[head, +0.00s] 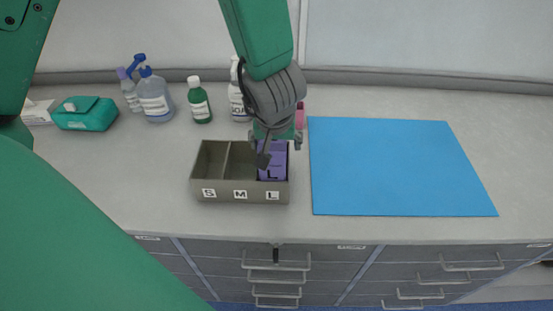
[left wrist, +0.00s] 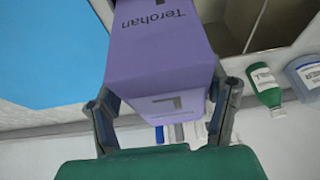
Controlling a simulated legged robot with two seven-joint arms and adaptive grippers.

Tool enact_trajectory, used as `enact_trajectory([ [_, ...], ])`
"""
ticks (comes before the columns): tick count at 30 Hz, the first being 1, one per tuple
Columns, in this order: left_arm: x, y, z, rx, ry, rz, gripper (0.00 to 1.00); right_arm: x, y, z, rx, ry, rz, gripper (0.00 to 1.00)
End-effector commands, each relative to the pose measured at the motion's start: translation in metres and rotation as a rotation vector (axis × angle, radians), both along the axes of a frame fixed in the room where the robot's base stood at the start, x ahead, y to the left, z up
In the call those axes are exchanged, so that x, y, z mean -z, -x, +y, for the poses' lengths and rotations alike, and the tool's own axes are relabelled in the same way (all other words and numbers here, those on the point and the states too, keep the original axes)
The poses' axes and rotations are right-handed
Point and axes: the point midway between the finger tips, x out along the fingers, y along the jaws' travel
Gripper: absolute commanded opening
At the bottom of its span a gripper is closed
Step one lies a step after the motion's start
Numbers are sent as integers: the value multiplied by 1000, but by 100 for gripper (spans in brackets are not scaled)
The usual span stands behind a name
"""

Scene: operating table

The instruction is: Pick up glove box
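The purple glove box (head: 273,166) stands in the right compartment, marked L, of a grey-brown divided tray (head: 211,192). In the left wrist view the box (left wrist: 160,55) fills the middle, with the word "Terohan" and a letter L on its faces. My left gripper (head: 279,142) is over this compartment, pointing down. In the left wrist view its two fingers (left wrist: 165,105) stand on either side of the box, very close to it. Whether both fingers press on it cannot be told. My right gripper is not in view.
The S and M compartments look empty. A blue mat (head: 400,165) lies right of the tray and is bare. Behind the tray stand a green bottle (head: 200,103), a white bottle (head: 237,98) and spray bottles (head: 154,97). A teal pack (head: 86,114) lies at left. Drawers line the counter front.

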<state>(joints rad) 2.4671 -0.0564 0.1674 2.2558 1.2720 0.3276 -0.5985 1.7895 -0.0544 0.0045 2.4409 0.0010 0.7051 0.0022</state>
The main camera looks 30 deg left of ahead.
Motion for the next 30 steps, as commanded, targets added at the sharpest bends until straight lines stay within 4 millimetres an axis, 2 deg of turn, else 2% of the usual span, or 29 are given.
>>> enact_trajectory([
  [1,0,0,0,0,1,1,46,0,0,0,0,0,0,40],
  [5,1,0,2,0,1,0,0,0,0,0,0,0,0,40],
  [14,0,0,1,-2,-1,2,0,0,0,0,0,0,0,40],
  [19,-6,0,0,0,-1,0,0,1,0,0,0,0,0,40],
  [30,-65,0,0,0,-2,-1,0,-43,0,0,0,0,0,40],
])
